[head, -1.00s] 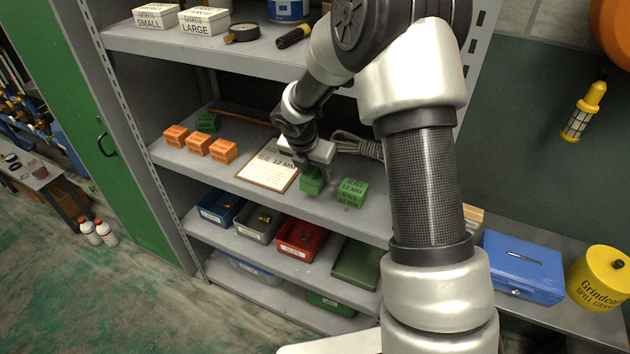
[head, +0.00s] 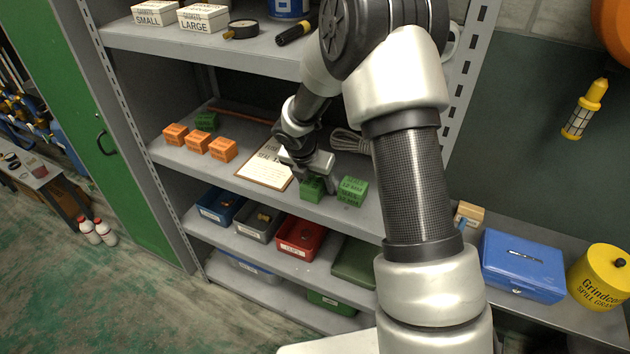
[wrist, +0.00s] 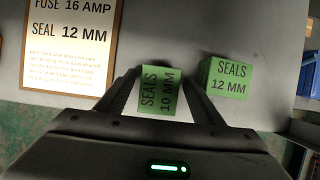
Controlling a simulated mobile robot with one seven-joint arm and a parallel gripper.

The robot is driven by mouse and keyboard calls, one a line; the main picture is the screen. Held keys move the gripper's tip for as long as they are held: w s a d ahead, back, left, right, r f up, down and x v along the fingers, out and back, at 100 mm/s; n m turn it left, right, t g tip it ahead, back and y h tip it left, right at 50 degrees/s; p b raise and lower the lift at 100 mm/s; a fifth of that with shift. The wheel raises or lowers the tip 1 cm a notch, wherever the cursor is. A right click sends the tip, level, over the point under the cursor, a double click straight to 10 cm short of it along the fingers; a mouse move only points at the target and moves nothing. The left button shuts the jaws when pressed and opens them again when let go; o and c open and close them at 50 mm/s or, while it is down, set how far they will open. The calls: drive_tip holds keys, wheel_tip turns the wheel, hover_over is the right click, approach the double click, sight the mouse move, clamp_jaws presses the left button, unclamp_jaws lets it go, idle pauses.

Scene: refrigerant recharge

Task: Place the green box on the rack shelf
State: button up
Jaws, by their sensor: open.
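The green box marked SEALS 10 MM (wrist: 158,92) appears to stand on the rack's middle shelf (head: 225,172). It also shows in the head view (head: 312,190), partly hidden under my gripper. My gripper (wrist: 164,80) is open, with one finger on each side of this box; I cannot tell whether either finger touches it. A second green box, marked SEALS 12 MM (wrist: 228,80), stands just to the right, clear of the fingers; it is also in the head view (head: 352,191). A third green box (head: 207,121) sits at the back left of the same shelf.
A clipboard (head: 264,170) reading FUSE 16 AMP, SEAL 12 MM lies left of the gripper. Several orange boxes (head: 198,142) stand farther left. A coiled rope (head: 350,143) lies behind. The upper shelf (head: 180,45) overhangs; bins (head: 300,238) sit below.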

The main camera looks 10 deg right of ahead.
drive_tip(key=p+v, duration=0.1)
drive_tip(key=v, duration=1.1)
drive_tip(key=shift+r, duration=0.15)
drive_tip(key=s+a+f+m+g+y, duration=0.1)
drive_tip(key=s+a+m, duration=0.3)
drive_tip(key=s+a, duration=0.1)
drive_tip(key=s+d+r+m+t+p, duration=0.1)
drive_tip(key=s+d+r+m, duration=0.3)
drive_tip(key=s+r+m, duration=0.6)
drive_tip(key=s+d+r+m+t+y+p, duration=0.1)
drive_tip(key=s+d+r+m, duration=0.4)
drive_tip(key=s+r+m, duration=0.6)
drive_tip(key=s+m+p, duration=0.1)
drive_tip(key=m, duration=0.2)
drive_tip(key=shift+t+y, duration=0.3)
